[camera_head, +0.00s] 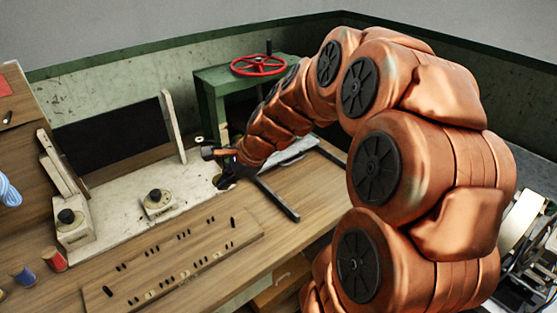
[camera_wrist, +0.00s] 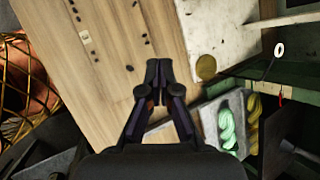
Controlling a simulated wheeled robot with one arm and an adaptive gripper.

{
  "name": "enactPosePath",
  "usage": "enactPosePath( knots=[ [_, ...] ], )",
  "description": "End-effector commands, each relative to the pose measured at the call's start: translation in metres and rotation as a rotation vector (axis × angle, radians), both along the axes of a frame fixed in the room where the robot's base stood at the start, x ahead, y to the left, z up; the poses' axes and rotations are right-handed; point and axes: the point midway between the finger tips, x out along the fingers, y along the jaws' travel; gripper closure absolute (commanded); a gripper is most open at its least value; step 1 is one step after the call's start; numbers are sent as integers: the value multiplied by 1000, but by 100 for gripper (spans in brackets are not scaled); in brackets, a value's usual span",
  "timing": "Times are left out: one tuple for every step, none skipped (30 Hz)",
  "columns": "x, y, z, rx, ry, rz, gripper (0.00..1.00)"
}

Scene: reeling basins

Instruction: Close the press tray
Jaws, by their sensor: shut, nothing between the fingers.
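The press is the green stand (camera_head: 215,95) with a red handwheel (camera_head: 258,65) at the back of the bench. The press tray, a grey shallow box, shows pulled out in the wrist view (camera_wrist: 208,120), holding a mint green skein (camera_wrist: 227,124) and a yellow one (camera_wrist: 252,125). In the head view a light strip of the tray (camera_head: 300,148) shows behind my arm; the rest is hidden. My gripper (camera_wrist: 157,68) is shut and empty, beside the tray and apart from it in the wrist view. In the head view my gripper (camera_head: 224,180) is low over the bench, near the pale machine base.
A pale machine base with a dark panel (camera_head: 112,137) and knobs (camera_head: 158,201) stands left of my gripper. A pegged wooden board (camera_head: 175,262) lies in front. A dark bar (camera_head: 277,199) lies right of my gripper. Thread spools (camera_head: 54,259) stand at the left.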

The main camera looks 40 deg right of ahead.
Motion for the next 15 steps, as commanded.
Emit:
enactPosePath(
  knots=[
    [17, -31, -9, 64, -3, -157, 100],
    [25, -48, -12, 105, -5, -249, 100],
    [34, -72, -17, 158, -9, -372, 100],
    [40, -91, -20, 195, -11, -461, 100],
    [45, -109, -23, 234, -14, -545, 100],
    [49, -133, -27, 284, -20, -654, 100],
    [52, -151, -31, 318, -23, -731, 100],
    [53, -168, -34, 351, -27, -803, 100],
    [53, -188, -37, 391, -34, -886, 100],
    [53, -201, -40, 418, -37, -943, 100],
    [52, -214, -43, 441, -41, -994, 100],
    [51, -228, -46, 470, -45, -1054, 100],
    [50, -237, -49, 489, -47, -1091, 100],
    [49, -244, -51, 503, -49, -1121, 100],
    [48, -251, -52, 520, -50, -1152, 100]
  ],
)
